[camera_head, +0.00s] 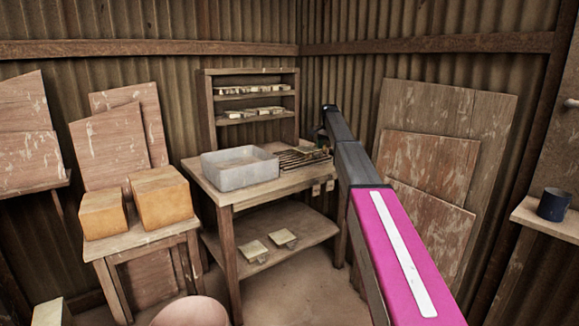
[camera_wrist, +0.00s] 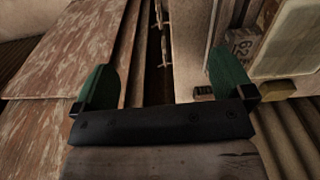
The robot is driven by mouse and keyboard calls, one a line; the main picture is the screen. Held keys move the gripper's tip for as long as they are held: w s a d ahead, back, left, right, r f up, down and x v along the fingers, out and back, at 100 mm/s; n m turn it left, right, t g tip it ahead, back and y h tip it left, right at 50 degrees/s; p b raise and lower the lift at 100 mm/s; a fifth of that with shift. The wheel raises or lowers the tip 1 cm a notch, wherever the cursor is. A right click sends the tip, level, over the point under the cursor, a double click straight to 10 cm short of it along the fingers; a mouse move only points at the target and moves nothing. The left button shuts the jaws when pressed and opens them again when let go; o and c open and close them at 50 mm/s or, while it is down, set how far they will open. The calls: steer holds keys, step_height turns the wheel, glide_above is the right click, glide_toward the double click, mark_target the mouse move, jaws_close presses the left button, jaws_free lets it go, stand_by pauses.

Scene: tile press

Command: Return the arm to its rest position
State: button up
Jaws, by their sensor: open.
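My arm, with a pink link and dark grey links, reaches from the lower right toward the wooden workbench (camera_head: 222,197) in the head view. Its far end is near the bench's right side, and the fingers are not clear there. In the wrist view my gripper (camera_wrist: 163,85) shows two green fingers spread wide apart. It is open, with nothing between the fingers. Brown boards and a gap show beyond it, and a pale block-like thing (camera_wrist: 285,38) is at the upper right, beside the right finger.
A grey metal tray (camera_head: 240,168) sits on the bench, with a slatted rack (camera_head: 300,158) beside it. A shelf unit (camera_head: 252,73) stands behind. Two tan blocks (camera_head: 161,198) rest on a stool at left. Boards (camera_head: 450,115) lean at right, near my arm. A dark cup (camera_head: 553,204) stands far right.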

steer(key=s+f+n, duration=0.2)
steer(key=s+f, duration=1.1)
steer(key=s+f+n, duration=0.2)
steer(key=s+f, duration=0.5)
steer(key=s, duration=0.6)
steer(key=s+f+n, duration=0.3)
steer(key=s+f, duration=0.4)
steer(key=s, duration=0.7)
steer(key=s+f+n, duration=0.3)
steer(key=s+f, duration=0.4)
steer(key=s, duration=0.7)
steer(key=shift+f, duration=0.15)
